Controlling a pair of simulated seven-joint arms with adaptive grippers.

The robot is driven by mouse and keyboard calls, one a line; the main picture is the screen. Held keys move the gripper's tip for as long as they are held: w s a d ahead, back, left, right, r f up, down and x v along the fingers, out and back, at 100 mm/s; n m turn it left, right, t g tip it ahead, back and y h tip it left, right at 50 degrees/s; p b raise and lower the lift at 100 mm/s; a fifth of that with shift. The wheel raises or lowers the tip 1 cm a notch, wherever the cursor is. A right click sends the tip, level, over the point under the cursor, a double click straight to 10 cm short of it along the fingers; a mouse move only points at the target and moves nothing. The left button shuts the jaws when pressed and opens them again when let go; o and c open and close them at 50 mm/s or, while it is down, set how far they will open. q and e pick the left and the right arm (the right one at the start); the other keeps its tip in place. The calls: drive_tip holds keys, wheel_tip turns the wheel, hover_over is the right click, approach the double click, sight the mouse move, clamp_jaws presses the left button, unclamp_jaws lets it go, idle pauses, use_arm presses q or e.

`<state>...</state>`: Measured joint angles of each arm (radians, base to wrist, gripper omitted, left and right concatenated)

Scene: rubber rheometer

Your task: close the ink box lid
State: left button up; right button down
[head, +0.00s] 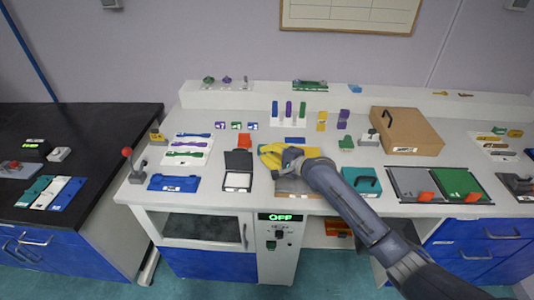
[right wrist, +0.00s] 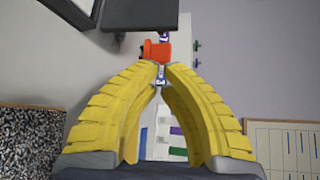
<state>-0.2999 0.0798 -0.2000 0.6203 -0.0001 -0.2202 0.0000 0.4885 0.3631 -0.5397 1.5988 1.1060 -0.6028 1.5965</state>
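The ink box (head: 238,181) is a small dark box with a white pad, near the front of the white bench. Its black lid (head: 238,160) stands open, tilted up at the box's back edge. My right gripper (head: 263,150), with yellow fingers, is just right of the lid and looks apart from it. In the right wrist view the two fingertips (right wrist: 161,68) come together with nothing clearly held between them. A dark panel at the top of that view (right wrist: 140,13) looks like the lid. My left gripper is not in view.
An orange block (head: 244,141) stands behind the lid. A blue tray (head: 174,183) and a red-knobbed lever (head: 128,153) are to the left. A teal box (head: 362,181) and a large brown box (head: 406,131) are to the right. Bare bench lies between blue tray and ink box.

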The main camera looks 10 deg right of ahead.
sight(240, 157)
drive_tip(key=x, duration=0.9)
drive_tip(key=shift+s+a, duration=0.1)
drive_tip(key=shift+a, duration=0.05)
drive_tip(key=shift+s+a+r, duration=0.1)
drive_tip(key=shift+s+r, duration=0.15)
drive_tip(key=shift+s, duration=0.45)
drive_tip(key=shift+s, duration=0.1)
